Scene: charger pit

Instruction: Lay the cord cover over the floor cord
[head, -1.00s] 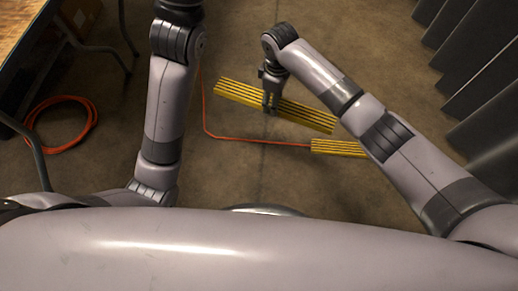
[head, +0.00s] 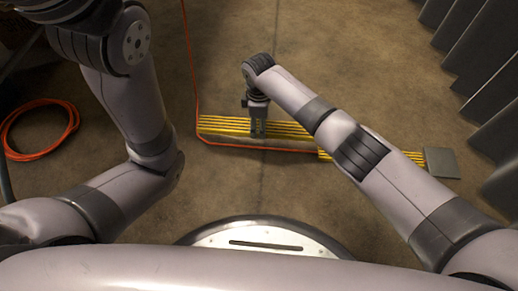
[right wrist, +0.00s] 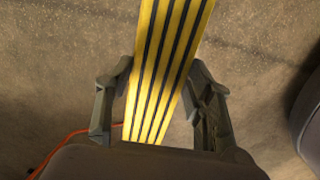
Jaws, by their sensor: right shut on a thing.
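The cord cover (head: 225,125) is a long yellow strip with dark grooves. My right gripper (head: 257,129) is shut on it near its middle. In the right wrist view the cover (right wrist: 172,50) runs between the two fingers (right wrist: 157,78). The orange floor cord (head: 190,60) comes down from the top, bends near the cover's left end and runs right along its near side. That stretch shows uncovered. I cannot tell how far the cover is above the floor. My left arm is in the head view, but its gripper is not.
Another yellow grooved strip (head: 404,155) lies at the right, partly behind my right arm, beside a grey plate (head: 441,162). A coil of orange cord (head: 70,118) lies at the left. Dark grey panels (head: 490,70) stand at the right. Floor beyond the cover is clear.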

